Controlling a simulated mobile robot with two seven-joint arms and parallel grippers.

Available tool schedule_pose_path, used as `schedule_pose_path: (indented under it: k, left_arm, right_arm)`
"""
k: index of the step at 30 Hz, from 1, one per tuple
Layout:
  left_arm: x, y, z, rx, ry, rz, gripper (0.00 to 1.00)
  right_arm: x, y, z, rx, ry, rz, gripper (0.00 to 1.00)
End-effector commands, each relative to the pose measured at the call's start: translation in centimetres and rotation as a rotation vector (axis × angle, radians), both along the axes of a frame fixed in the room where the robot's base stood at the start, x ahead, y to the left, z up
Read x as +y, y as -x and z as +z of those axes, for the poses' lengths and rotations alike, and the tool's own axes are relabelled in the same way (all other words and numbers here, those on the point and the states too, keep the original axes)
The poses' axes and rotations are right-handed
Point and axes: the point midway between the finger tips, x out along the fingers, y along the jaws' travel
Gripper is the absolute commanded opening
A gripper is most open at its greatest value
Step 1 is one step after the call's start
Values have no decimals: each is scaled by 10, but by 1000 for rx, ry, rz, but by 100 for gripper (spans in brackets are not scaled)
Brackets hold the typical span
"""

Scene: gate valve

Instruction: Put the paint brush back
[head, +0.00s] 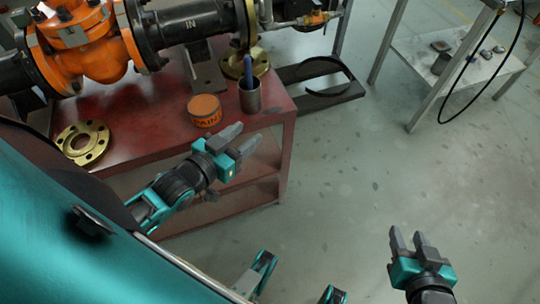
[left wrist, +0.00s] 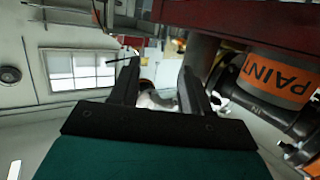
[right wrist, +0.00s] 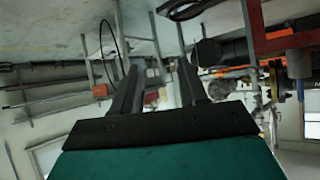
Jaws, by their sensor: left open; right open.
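The paint brush (head: 248,67) stands upright with its blue handle up in a grey metal cup (head: 250,99) on the red bench; its lower end is hidden in the cup. An orange paint can (head: 204,111) stands left of the cup and shows in the left wrist view (left wrist: 277,78). My left gripper (head: 242,136) is open and empty, just in front of the cup and can, apart from both. My right gripper (head: 407,234) is open and empty over the floor, well right of the bench.
The red bench (head: 130,122) carries an orange valve (head: 85,45) on black pipework, a brass flange (head: 82,143) at its left and another behind the cup (head: 259,62). A metal side table (head: 460,62) stands at the back right.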

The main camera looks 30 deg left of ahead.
Motion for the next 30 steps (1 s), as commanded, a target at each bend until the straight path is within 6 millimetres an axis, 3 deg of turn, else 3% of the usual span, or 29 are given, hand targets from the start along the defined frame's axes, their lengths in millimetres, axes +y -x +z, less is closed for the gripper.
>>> schedule_pose_path:
  k: [3, 6, 10, 21, 26, 30]
  left_arm:
    - [-45, 13, -18, 162, -19, -30, 47]
    - [-73, 24, -27, 267, -40, -65, 47]
    - [-93, 33, -32, 345, -55, -98, 47]
    - [-97, 36, -31, 366, -62, -106, 47]
    - [-91, 39, -10, 369, -70, -94, 47]
    - [-80, 45, 9, 373, -86, -73, 47]
  right_arm:
    - [0, 0, 0, 0, 0, 0, 43]
    - [0, 0, 0, 0, 0, 0, 43]
    - [0, 0, 0, -1, -2, -1, 43]
    - [1, -1, 3, 0, -6, -4, 43]
    - [-1, -1, 32, -12, 0, -8, 43]
    - [-17, 9, 41, 8, 28, -35, 43]
